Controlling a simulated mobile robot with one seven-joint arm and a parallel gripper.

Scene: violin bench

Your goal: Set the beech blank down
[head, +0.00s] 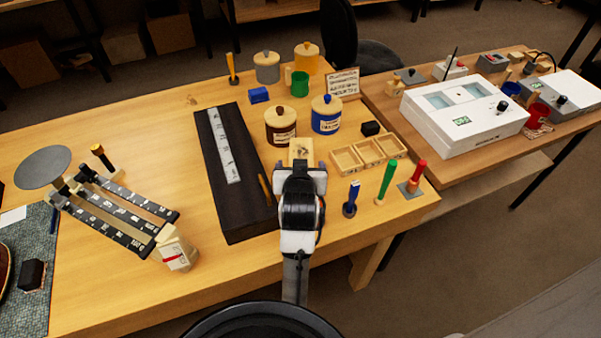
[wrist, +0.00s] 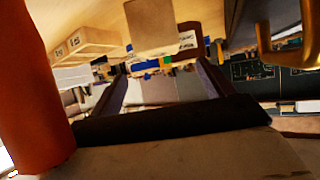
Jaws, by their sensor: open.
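The beech blank (head: 301,148) is a pale wooden block just beyond the tips of my gripper (head: 300,172). It looks to be at the table top between the dark board and the small compartment tray. In the wrist view the pale block (wrist: 150,28) shows ahead, at the top centre. My gripper (wrist: 163,78) is open, with its two dark fingers apart and nothing seen gripped between them. The near side of the block is partly hidden by my gripper in the head view.
A dark board (head: 216,200) lies left of my gripper. A compartment tray (head: 347,158) is close on the right. Lidded jars (head: 281,128) stand behind. Upright tools with blue (head: 351,198), green and red handles stand right.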

